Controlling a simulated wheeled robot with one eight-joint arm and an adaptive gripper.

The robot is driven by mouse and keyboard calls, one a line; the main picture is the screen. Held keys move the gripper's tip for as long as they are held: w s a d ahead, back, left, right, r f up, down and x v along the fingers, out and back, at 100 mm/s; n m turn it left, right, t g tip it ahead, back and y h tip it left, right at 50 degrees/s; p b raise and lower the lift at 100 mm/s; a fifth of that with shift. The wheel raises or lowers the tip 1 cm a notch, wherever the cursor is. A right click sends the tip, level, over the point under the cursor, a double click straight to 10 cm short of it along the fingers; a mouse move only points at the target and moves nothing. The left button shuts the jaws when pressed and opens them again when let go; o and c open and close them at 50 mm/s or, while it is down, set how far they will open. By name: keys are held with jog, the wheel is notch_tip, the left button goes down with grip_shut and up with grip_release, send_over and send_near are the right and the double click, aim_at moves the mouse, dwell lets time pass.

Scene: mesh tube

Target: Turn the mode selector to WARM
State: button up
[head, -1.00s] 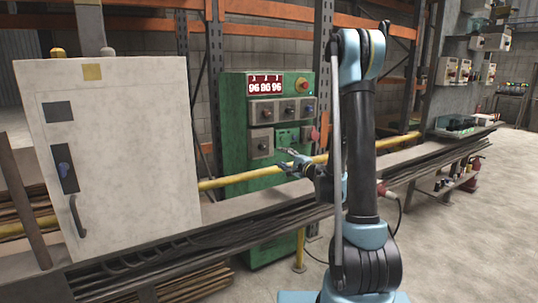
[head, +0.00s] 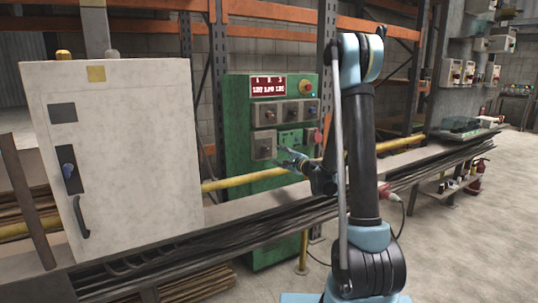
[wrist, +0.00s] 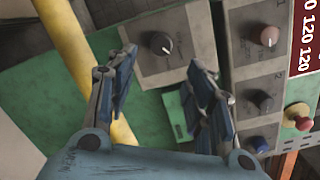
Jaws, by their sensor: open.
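A dark knob with a light pointer mark (wrist: 160,43) sits alone on a grey plate of the green control cabinet (head: 237,130). I take it for the mode selector; I cannot read any WARM marking. In the wrist view, its pointer mark faces the lower right. I see no contact. In the head view my gripper (head: 287,158) is just in front of the cabinet.
Three more knobs share a row, one orange-brown (wrist: 269,36). A red button (wrist: 297,112) and red display (head: 268,87) are on the cabinet too. A yellow pipe (head: 225,182) runs below the selector. A large white cabinet (head: 120,150) stands at left.

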aim_at(267, 150)
jog(key=x, duration=0.8)
jog(key=shift+w+a, duration=0.25)
jog(key=shift+w, duration=0.05)
jog(key=c, duration=1.1)
